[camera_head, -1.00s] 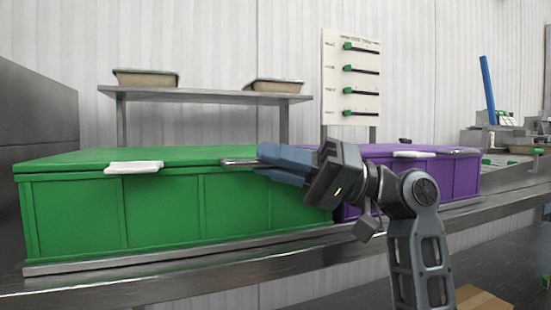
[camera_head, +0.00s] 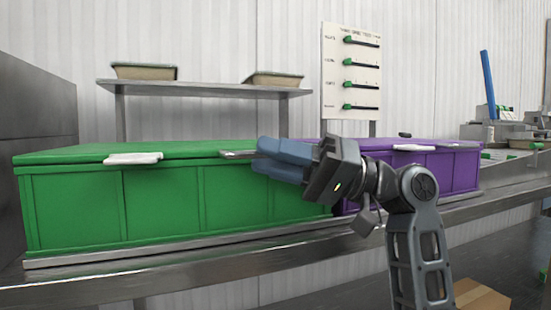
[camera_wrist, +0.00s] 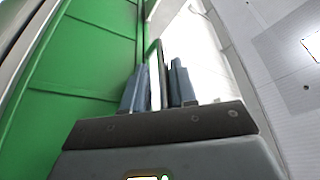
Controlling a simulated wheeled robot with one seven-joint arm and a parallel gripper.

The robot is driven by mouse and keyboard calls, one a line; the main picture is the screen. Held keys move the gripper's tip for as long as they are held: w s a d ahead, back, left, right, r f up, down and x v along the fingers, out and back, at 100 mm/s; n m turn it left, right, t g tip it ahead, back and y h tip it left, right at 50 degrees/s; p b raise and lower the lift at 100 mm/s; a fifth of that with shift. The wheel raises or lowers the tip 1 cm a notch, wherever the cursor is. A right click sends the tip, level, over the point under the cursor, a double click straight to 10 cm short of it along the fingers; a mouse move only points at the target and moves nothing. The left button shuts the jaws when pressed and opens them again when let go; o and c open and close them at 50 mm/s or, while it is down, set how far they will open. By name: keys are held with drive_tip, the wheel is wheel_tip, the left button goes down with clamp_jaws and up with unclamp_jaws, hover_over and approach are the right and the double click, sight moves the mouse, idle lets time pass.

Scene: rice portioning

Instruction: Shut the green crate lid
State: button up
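The green crate (camera_head: 165,205) stands on a metal counter at left. Its green lid (camera_head: 75,153) lies flat across the top, with no gap that I can see. A pale handle (camera_head: 133,158) is on the lid's front edge, and a grey metal handle (camera_head: 238,154) is at its right end. My gripper (camera_head: 280,160) is at the lid's front right corner. In the wrist view its blue fingers (camera_wrist: 158,88) stand apart, with a thin bar between them; it does not look clamped. The crate's green side (camera_wrist: 85,50) fills the left of that view.
A purple crate (camera_head: 430,172) stands to the right, partly behind my arm. A metal shelf (camera_head: 210,90) behind holds two trays (camera_head: 145,72). A white panel with green sliders (camera_head: 350,75) is on the wall. The metal counter's front edge (camera_head: 190,262) is clear.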

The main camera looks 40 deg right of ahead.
drive_tip(key=v, duration=0.7)
drive_tip(key=shift+s+d+p, duration=0.2)
drive_tip(key=shift+d+p, duration=0.1)
drive_tip(key=shift+p, duration=0.15)
drive_tip(key=shift+f, duration=0.15)
